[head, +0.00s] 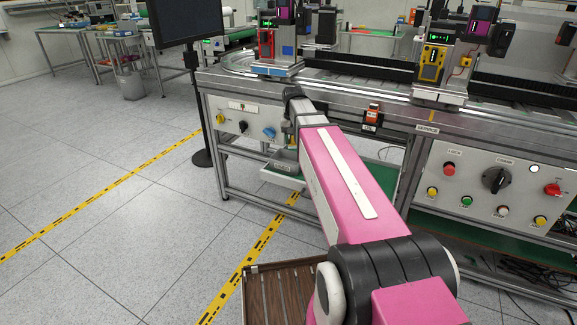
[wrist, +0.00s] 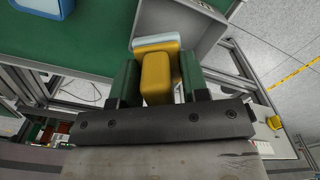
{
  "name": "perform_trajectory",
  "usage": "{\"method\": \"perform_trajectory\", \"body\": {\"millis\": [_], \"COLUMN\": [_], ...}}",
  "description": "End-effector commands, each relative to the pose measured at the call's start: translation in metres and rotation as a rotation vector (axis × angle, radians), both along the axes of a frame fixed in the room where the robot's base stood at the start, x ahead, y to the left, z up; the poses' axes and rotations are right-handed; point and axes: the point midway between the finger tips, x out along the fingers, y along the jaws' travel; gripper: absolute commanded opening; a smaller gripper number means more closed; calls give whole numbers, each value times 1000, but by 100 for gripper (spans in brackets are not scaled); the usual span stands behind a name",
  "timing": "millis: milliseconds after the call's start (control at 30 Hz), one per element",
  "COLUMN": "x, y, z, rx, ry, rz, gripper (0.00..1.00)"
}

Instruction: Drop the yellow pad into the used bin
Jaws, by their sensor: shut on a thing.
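In the wrist view, my gripper (wrist: 158,78) has its two green fingers closed on the sides of the yellow pad (wrist: 157,80). A pale blue-white layer shows at the pad's far end. A grey open bin (wrist: 212,32) lies beyond the fingertips in the wrist view, and the pad overlaps its near left part. In the head view, a light grey bin (head: 284,177) with an unclear label sits low at the bench, beneath the end of my arm.
A green shelf (wrist: 90,40) lies beside the bin, with a blue-rimmed container (wrist: 45,8) at upper left. The bench (head: 340,95) carries several devices, with knobs on its front panels. A monitor stand (head: 195,110) stands left. Floor at left is open.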

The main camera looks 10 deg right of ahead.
Motion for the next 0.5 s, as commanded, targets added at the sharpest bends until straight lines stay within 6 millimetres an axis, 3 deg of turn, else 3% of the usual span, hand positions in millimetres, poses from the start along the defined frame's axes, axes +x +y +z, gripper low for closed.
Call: {"method": "perform_trajectory", "body": {"millis": [200,500], "x": [21,24], "y": [0,0], "z": [-18,-29], "rx": [0,0], "ry": [0,1], "rz": [-20,-25], "gripper": [7,7]}}
